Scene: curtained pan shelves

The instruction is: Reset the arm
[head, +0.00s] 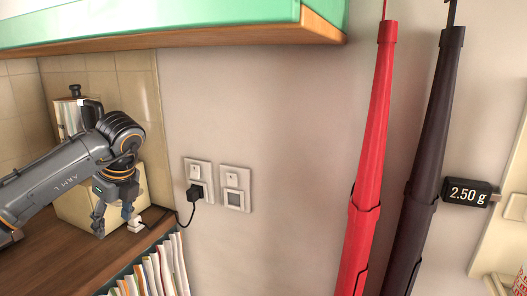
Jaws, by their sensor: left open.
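My left arm comes in from the left above the wooden counter (60,256). Its gripper (116,232) points down with its fingers apart, at the counter's right end. No object shows between the fingers. A cream box-shaped appliance (78,207) stands right behind the gripper and is partly hidden by it. A small white plug or block (136,224) lies close to the right finger; I cannot tell whether they touch. My right gripper is not in view.
A green cabinet (170,22) with a wooden underside hangs above. Two wall sockets (236,188) are at the centre, one with a black plug (195,193) and cord. Books (150,275) stand below the counter. Red (368,150) and dark (425,150) closed umbrellas hang at right.

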